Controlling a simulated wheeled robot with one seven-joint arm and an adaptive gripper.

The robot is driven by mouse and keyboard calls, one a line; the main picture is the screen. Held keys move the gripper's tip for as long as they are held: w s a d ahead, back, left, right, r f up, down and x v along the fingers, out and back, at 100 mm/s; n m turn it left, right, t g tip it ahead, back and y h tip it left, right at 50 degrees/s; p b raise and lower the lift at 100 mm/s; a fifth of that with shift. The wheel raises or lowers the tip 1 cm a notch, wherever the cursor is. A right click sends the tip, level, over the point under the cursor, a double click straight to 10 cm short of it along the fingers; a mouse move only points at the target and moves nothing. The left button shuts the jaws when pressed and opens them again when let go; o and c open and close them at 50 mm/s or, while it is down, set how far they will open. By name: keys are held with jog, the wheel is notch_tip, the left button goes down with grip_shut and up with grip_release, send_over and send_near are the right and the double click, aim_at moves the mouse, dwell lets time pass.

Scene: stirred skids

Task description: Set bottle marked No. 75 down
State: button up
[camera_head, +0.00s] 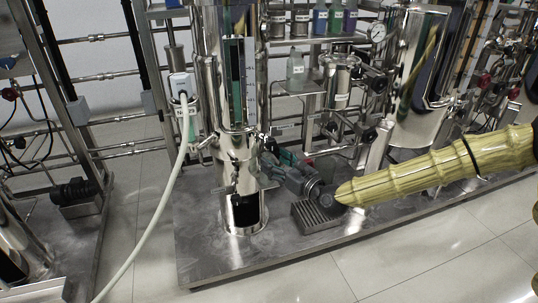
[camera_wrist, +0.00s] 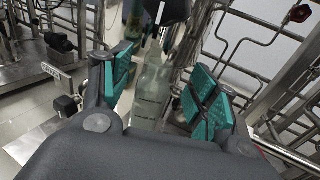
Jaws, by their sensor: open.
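My gripper (camera_head: 270,168) is open, low beside the tall steel column in the head view, with its teal pads facing the column. In the wrist view the pads of my gripper (camera_wrist: 163,82) stand apart on both sides of a clear bottle (camera_wrist: 151,88) holding pale liquid. The bottle appears upright between the fingers, with a gap beside it. Its base is hidden behind the gripper body, and I cannot read a number on it. I cannot make out this bottle in the head view, so what it rests on is unclear.
The steel column (camera_head: 238,90) stands close to the gripper on the metal skid deck (camera_head: 205,235). A clear bottle (camera_head: 296,66) stands on a small shelf (camera_head: 297,87); coloured bottles (camera_head: 336,18) stand above. Pipes and valves crowd the right. A pale hose (camera_head: 165,200) hangs at left.

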jog(key=p+v, duration=0.2)
jog(key=v, duration=0.5)
jog(key=shift+s+d, duration=0.2)
jog(key=shift+s, duration=0.1)
jog(key=s+a+f+n+g+h, duration=0.15)
jog(key=s+f+n+g, duration=0.25)
jog(key=s+f+n, duration=0.55)
jog(key=s+a+f+n+g+h, duration=0.1)
jog(key=s+f+n+g+h, duration=0.25)
jog(key=s+f, duration=1.1)
jog(key=s+d+f+n+g+h, duration=0.3)
jog(key=s+d+f+n, duration=0.2)
jog(key=s+d+n, duration=0.2)
jog(key=s+d+f+n+g+h, duration=0.3)
jog(key=s+d+f+n, duration=0.2)
jog(key=s+d, duration=0.5)
jog(key=s+n, duration=0.1)
jog(key=n, duration=0.1)
jog(key=shift+s+f+n+h, duration=0.15)
jog(key=shift+f+n+h, duration=0.15)
jog(key=shift+f, duration=0.05)
